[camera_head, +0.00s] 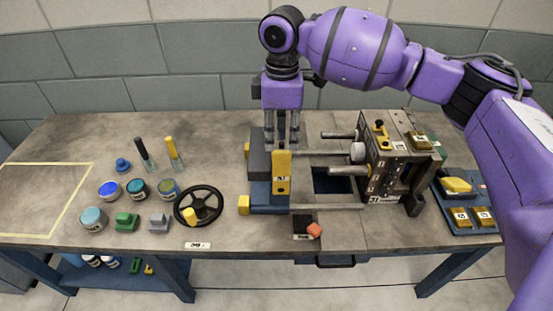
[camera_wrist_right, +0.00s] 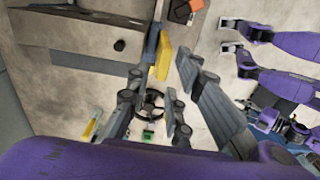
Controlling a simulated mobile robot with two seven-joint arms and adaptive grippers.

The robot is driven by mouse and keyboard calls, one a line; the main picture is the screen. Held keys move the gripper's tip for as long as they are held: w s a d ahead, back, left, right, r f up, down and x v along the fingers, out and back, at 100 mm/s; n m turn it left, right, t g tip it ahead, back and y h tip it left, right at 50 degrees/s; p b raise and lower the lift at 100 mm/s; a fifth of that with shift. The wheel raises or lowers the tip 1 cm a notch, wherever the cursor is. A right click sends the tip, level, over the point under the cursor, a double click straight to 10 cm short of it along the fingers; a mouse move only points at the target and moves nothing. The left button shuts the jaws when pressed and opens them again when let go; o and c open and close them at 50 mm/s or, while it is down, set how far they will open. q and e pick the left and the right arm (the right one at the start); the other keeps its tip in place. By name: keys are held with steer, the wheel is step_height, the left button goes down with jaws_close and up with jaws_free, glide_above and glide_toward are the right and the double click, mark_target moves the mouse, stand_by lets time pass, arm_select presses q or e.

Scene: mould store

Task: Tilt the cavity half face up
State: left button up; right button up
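A steel mould block (camera_head: 388,165) stands upright on the right half of the bench, its guide pins (camera_head: 346,170) pointing left. No readable label tells me whether it is the cavity half. A dark grey block (camera_head: 258,160) with a blue base (camera_head: 268,196) stands to its left. A yellow upright (camera_head: 282,180) with a small label rises at that base. My right gripper (camera_head: 282,140) points down over this left block, its fingers apart. In the right wrist view, a yellow piece (camera_wrist_right: 163,56) shows near the spread fingers (camera_wrist_right: 155,112); contact is unclear. My left gripper is not identifiable.
A black handwheel (camera_head: 199,205), several jars (camera_head: 109,190) and upright tools (camera_head: 173,155) stand left. A blue tray (camera_head: 463,226) with yellow pieces lies right. The yellow-taped area (camera_head: 75,197) is empty.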

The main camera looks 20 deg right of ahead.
mark_target(282, 153)
steer(key=shift+f, duration=0.75)
steer(key=f, duration=0.2)
steer(key=s+f, duration=0.1)
steer(key=f, duration=0.1)
steer(key=shift+f, duration=0.25)
arm_select(q)
steer(key=shift+w, duration=0.2)
arm_select(e)
steer(key=f, duration=0.5)
steer(key=shift+w+f, duration=0.2)
arm_select(q)
steer(key=shift+s, duration=0.1)
arm_select(e)
jaws_close()
